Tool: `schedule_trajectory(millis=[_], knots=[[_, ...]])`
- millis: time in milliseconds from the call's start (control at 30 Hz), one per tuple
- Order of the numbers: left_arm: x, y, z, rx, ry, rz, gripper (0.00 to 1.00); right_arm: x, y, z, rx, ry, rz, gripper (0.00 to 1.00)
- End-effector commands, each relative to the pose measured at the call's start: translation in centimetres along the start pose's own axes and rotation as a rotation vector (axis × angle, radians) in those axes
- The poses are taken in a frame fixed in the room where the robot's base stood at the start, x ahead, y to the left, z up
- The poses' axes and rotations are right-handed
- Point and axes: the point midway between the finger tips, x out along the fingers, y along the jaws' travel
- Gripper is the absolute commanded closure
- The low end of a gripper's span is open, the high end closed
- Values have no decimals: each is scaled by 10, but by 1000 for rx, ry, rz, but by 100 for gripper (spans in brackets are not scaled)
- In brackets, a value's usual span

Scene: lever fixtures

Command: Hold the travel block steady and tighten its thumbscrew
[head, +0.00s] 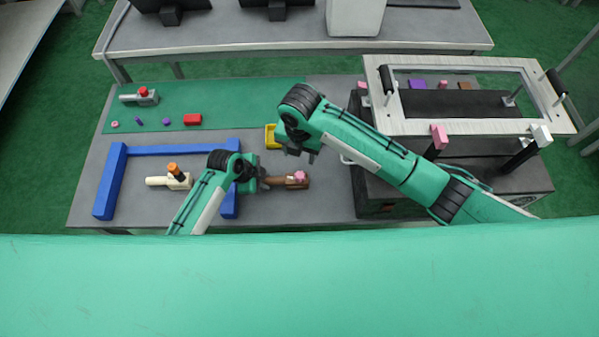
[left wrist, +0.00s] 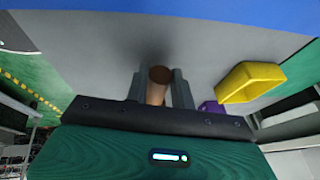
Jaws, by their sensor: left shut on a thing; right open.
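A brown block (head: 291,181) with a pink knob (head: 300,176) on top lies on the grey table. I cannot tell for certain whether it is the travel block with its thumbscrew. My left gripper (head: 264,183) is shut on the left end of the brown block. In the left wrist view its round brown end (left wrist: 159,74) sits between the fingers. My right gripper (head: 297,152) is open and empty, above and behind the brown block, apart from it. A cream block (head: 158,182) with an orange knob and a grey block (head: 130,98) with a red knob stand further left.
A blue frame (head: 108,185) lies around the cream block. A yellow bin (head: 270,137) is just behind my right gripper. A green mat (head: 220,100) bears a red block (head: 192,120) and small pieces. A pale rectangular frame (head: 470,128) stands over a dark box at right.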

Motion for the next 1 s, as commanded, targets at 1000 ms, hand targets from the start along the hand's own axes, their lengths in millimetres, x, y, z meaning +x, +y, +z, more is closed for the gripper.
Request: schedule_trajectory(millis=[1000], knots=[[0,0,0,0,0,-1,100,119,-2,-3,-1,8,-6,48]])
